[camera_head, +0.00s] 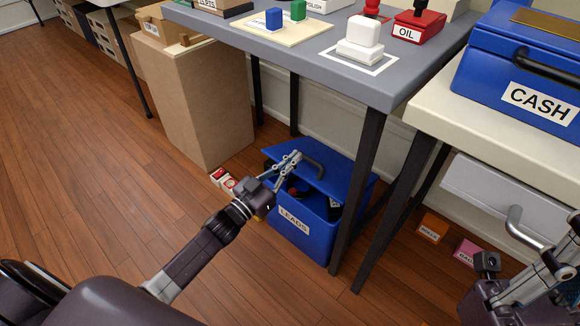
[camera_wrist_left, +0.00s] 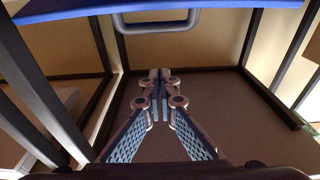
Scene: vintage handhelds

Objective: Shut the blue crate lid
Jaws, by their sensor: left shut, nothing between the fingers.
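The blue crate (camera_head: 318,237), labelled LEADS, stands on the floor under the grey table. Its blue lid (camera_head: 345,177) is partly raised and tilted, with a dark gap and dark contents showing below it. A grey handle (camera_head: 314,167) is on the lid and also shows in the left wrist view (camera_wrist_left: 156,27), below the lid's blue edge (camera_wrist_left: 200,5). My left gripper (camera_head: 296,156) is shut and empty, in front of the lid near the handle. In the wrist view its fingertips (camera_wrist_left: 159,74) appear apart from the handle. My right gripper (camera_head: 520,285) is at the lower right; its fingers are unclear.
The grey table (camera_head: 300,53) and its dark legs (camera_head: 360,190) stand over and beside the crate. A cardboard box (camera_head: 190,105) is left of it. A drawer handle (camera_head: 520,228) juts out at right. Small boxes (camera_head: 432,228) lie on the floor. The wooden floor at left is clear.

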